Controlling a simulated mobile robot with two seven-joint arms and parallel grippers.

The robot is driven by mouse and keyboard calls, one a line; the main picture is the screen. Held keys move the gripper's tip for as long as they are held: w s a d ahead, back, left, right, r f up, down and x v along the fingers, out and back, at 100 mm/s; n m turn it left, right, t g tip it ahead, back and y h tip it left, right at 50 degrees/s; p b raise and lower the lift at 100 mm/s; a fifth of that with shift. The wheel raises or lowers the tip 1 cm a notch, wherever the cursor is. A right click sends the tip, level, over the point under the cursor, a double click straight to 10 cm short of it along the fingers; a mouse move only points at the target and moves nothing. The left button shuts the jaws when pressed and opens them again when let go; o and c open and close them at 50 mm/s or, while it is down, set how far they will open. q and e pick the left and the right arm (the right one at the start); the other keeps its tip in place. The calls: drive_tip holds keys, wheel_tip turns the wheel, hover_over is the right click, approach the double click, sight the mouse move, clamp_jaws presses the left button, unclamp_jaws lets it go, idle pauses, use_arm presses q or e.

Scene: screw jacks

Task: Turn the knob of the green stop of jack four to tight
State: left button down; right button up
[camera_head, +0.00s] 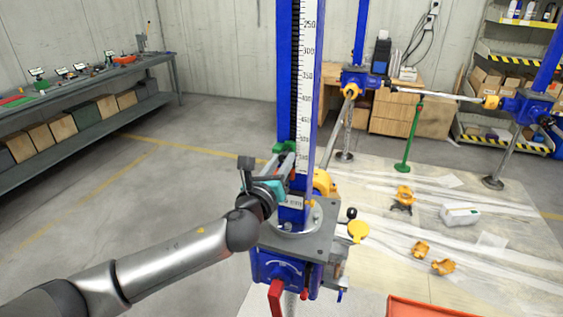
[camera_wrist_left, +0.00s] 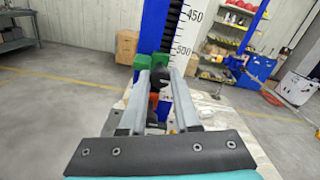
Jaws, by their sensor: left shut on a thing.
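The nearest jack has a blue column (camera_head: 285,65) with a white millimetre scale (camera_head: 308,80). A green stop (camera_head: 284,148) sits on this column just above the blue base; it also shows in the left wrist view (camera_wrist_left: 126,46). My left gripper (camera_head: 287,162) reaches the stop from the front left. In the left wrist view its fingers (camera_wrist_left: 164,78) are closed on a dark knob (camera_wrist_left: 176,68) at the front of the stop. The fingers partly hide the knob, and its tightness cannot be told. My right gripper is not in view. A red part (camera_wrist_left: 153,100) shows below, between the fingers.
The jack's base (camera_head: 285,268) carries a red lever (camera_head: 275,298) and a yellow knob (camera_head: 358,231). Other blue jacks (camera_head: 358,80) stand behind, joined by a shaft (camera_head: 440,95). Orange parts (camera_head: 404,194) lie on the sheeted floor. A workbench (camera_head: 90,85) stands far left; the floor between is clear.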

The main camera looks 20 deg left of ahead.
use_arm(q)
drive_tip(key=shift+f, duration=0.1)
idle(0.3)
drive_tip(key=c, duration=0.6)
unclamp_jaws()
drive_tip(key=shift+s, duration=0.1)
drive_tip(key=shift+s+a+b, duration=0.15)
drive_tip(key=shift+s+b, duration=0.55)
drive_tip(key=shift+s, duration=3.1)
drive_tip(key=shift+s+a+b, duration=0.1)
drive_tip(key=shift+s+b, duration=0.55)
drive_tip(key=shift+s, duration=3.1)
